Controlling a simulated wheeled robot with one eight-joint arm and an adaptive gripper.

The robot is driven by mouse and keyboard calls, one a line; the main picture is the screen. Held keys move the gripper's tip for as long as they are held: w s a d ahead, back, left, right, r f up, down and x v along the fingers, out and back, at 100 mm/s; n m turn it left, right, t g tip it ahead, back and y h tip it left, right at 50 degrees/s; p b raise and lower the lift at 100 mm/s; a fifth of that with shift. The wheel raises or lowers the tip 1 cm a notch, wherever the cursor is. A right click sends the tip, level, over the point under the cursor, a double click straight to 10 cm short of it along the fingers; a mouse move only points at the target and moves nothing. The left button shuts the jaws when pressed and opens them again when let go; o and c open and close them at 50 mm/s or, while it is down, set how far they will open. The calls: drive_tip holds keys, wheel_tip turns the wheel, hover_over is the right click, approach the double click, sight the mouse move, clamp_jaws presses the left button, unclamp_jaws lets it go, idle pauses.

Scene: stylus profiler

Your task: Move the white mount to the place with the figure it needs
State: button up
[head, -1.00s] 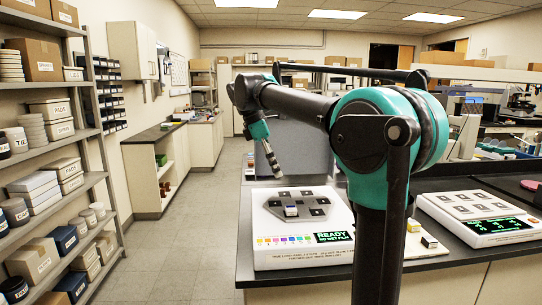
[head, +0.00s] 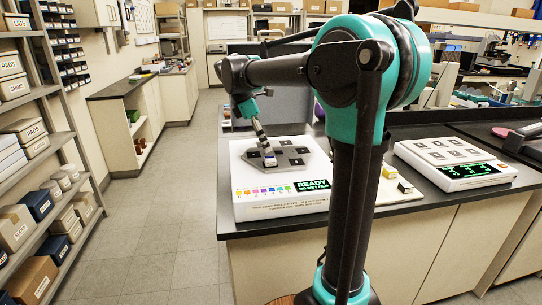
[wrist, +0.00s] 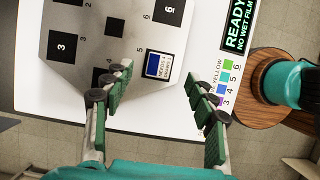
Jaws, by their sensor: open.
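The white mount (wrist: 158,65), with a dark blue square on top and small print I cannot read surely, sits on the grey stage plate (wrist: 75,78). Nothing is held. The plate has black square places; the figure 3 shows on one place (wrist: 61,46) and a 6 beside another (wrist: 170,11).
The white profiler base (head: 275,208) carries a READY, NO WET FILM display (wrist: 238,25) and numbered colour squares (wrist: 222,77).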

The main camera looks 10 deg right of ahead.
sight(273, 158)
drive_tip(key=shift+x, duration=3.2)
drive_tip(key=shift+c, duration=0.3)
clamp_jaws()
